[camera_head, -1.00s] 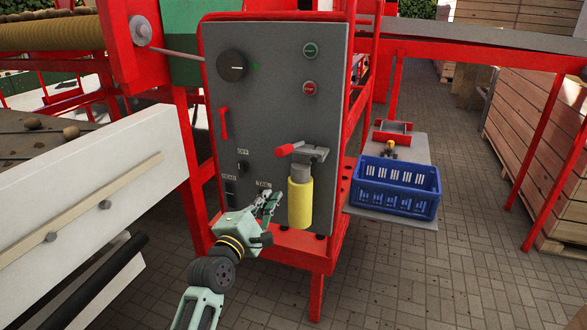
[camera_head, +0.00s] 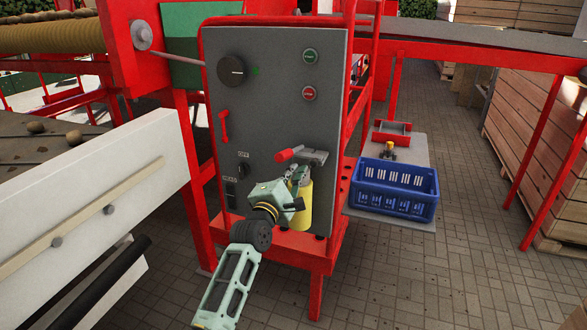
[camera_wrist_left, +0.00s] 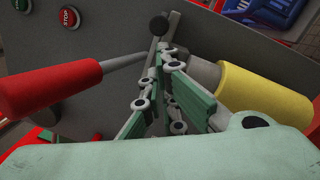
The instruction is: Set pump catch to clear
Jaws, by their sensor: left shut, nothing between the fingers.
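The pump (camera_head: 305,205) with its yellow cylinder stands at the lower right of the grey panel (camera_head: 275,100). Its red handle (camera_head: 287,154) points left above the cylinder, beside a grey metal head (camera_head: 315,157). My left gripper (camera_head: 299,172) is shut and empty, in front of the cylinder top and just below the head. In the left wrist view the closed fingers (camera_wrist_left: 166,52) lie between the red handle (camera_wrist_left: 50,88) and the yellow cylinder (camera_wrist_left: 265,92). A black knob (camera_wrist_left: 158,25) shows beyond the fingertips. I cannot tell whether they touch anything. The catch cannot be clearly identified. My right gripper is out of view.
The panel carries a black dial (camera_head: 232,71), green and red buttons, a red lever (camera_head: 224,126) and a small black switch (camera_head: 243,168). A blue crate (camera_head: 395,205) stands right. A white conveyor side (camera_head: 90,190) lies left.

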